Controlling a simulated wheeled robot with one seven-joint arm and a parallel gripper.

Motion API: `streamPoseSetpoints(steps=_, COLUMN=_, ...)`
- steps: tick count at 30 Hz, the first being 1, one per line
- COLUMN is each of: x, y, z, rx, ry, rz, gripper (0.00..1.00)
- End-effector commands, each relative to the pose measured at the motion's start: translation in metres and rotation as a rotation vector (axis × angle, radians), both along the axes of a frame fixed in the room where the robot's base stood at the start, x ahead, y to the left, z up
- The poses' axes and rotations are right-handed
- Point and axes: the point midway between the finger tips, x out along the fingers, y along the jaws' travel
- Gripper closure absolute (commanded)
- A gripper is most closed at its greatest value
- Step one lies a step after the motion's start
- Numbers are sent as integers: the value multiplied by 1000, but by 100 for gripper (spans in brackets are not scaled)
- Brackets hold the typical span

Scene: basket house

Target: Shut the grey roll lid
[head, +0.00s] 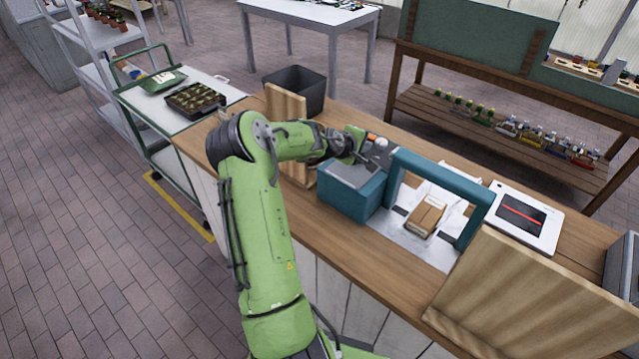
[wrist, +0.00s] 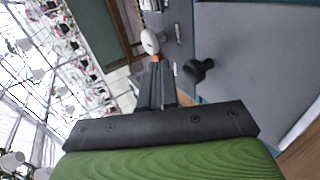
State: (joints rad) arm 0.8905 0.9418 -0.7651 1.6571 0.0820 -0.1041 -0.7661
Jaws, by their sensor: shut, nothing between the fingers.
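The grey roll lid (head: 352,174) lies over the top of the teal housing (head: 345,201) of a machine on the wooden counter. In the wrist view the lid is a broad flat grey panel (wrist: 258,60) at the right, with a black knob (wrist: 198,70) near its left edge. My gripper (head: 372,163) is above the machine, by the lid's far right edge. In the wrist view my gripper (wrist: 157,72) is shut and empty, left of the knob and apart from it in the picture. I cannot tell whether the lid is fully down.
A grey panel with an orange button (head: 372,138) is behind the lid. A teal arch (head: 440,180) and a brown carton (head: 426,216) are to the right. Wooden boards (head: 287,105) (head: 525,300) stand on both sides.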

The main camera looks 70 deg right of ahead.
Motion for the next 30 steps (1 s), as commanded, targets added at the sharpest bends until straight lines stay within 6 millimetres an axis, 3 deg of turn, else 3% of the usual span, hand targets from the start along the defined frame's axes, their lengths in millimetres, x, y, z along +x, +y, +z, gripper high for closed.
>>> streamPoseSetpoints(steps=20, x=1, y=1, z=0, rx=-1, ry=-1, rz=0, gripper=100)
streamPoseSetpoints(steps=23, x=7, y=13, z=9, rx=-2, ry=-3, rz=2, gripper=100)
streamPoseSetpoints(steps=30, x=30, y=67, z=43, rx=-1, ry=-5, rz=5, gripper=100)
